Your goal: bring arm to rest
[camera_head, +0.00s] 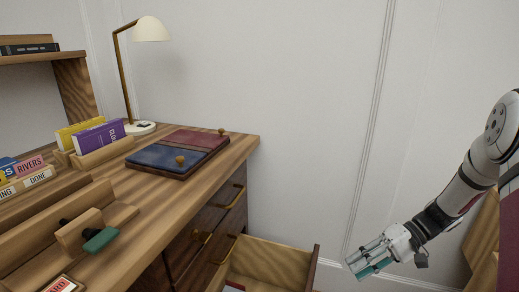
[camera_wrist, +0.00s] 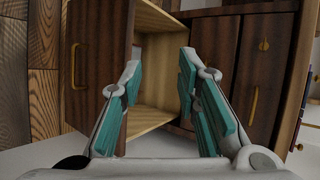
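My gripper (camera_head: 368,260) is at the lower right in the head view, in front of the white wall and to the right of an open drawer. Its teal-padded fingers are spread apart with nothing between them. In the wrist view my gripper (camera_wrist: 158,95) also shows open and empty. The open drawer (camera_head: 268,262) sticks out from the wooden desk (camera_head: 225,165), and its inside also shows behind the fingers in the wrist view. My arm comes in from the right edge of the head view.
On the desk stand a cream lamp (camera_head: 152,30), a blue and red panel with knobs (camera_head: 165,157), a purple box (camera_head: 98,138) in a holder, and a wooden piece with a green handle (camera_head: 100,240). Closed drawers with brass handles (camera_head: 232,196) sit beside the open one.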

